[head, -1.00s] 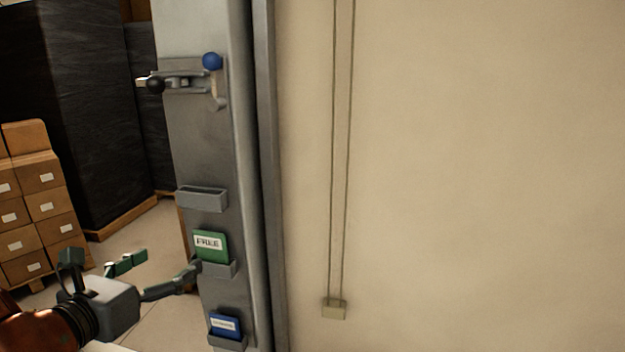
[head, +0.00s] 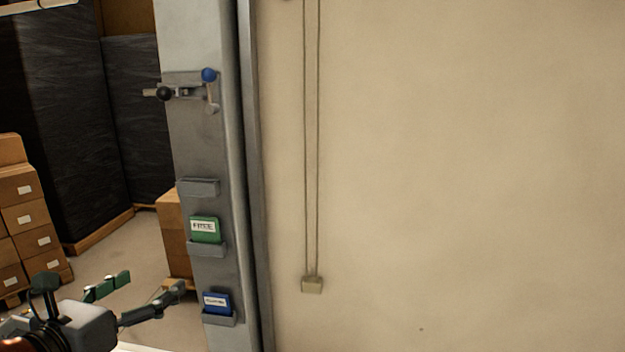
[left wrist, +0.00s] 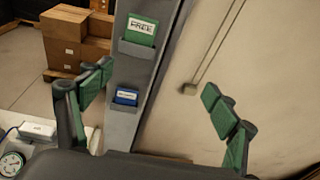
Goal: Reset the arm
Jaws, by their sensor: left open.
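My left gripper (head: 150,288) is open and empty at the lower left of the head view, left of the grey post (head: 215,140). In the left wrist view its two green-padded fingers (left wrist: 160,110) stand wide apart, with the post behind them. A green card reading FREE (head: 205,229) sits in a holder on the post. A blue card (head: 216,302) sits in a lower holder; its label is too small to read. Both cards also show in the left wrist view, the green one (left wrist: 140,30) above the blue one (left wrist: 126,96). My right gripper is in neither view.
An empty holder (head: 198,188) and a latch with a blue knob (head: 209,75) and a black knob (head: 163,93) are higher on the post. A cord with a small block (head: 312,286) hangs before the beige wall (head: 450,170). Stacked boxes (head: 35,235) stand at left.

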